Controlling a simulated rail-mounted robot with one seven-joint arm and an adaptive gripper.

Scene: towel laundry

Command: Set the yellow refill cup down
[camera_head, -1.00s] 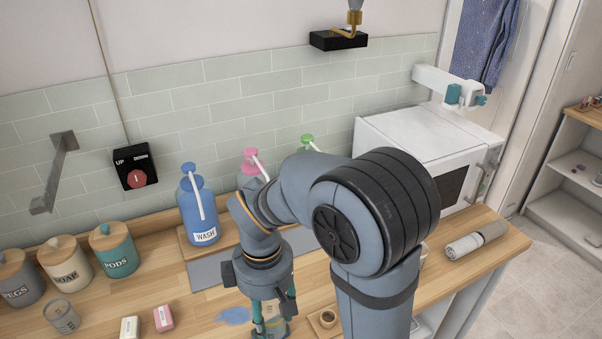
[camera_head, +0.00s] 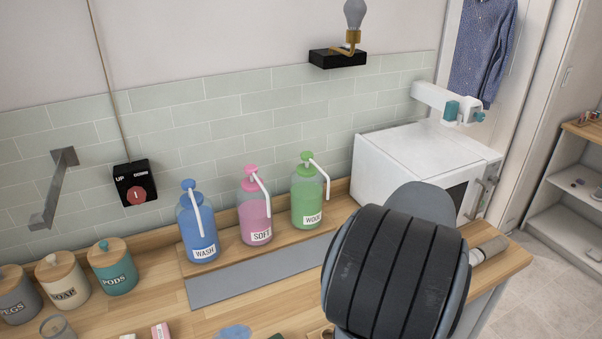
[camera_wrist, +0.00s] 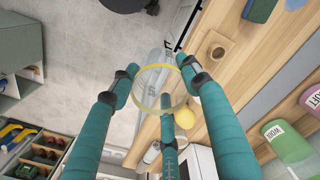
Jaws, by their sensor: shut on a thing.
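In the head view my arm blocks the right front of the counter, and neither the cup nor my gripper shows.
A wooden block with a round hole (camera_wrist: 216,50) lies on the counter (camera_wrist: 238,62). The wash (camera_head: 199,232), soft (camera_head: 255,222) and wool (camera_head: 307,204) bottles stand at the back. A blue puddle (camera_head: 234,332) is near the front. A rounded yellow thing (camera_wrist: 184,118) is beyond the cup.

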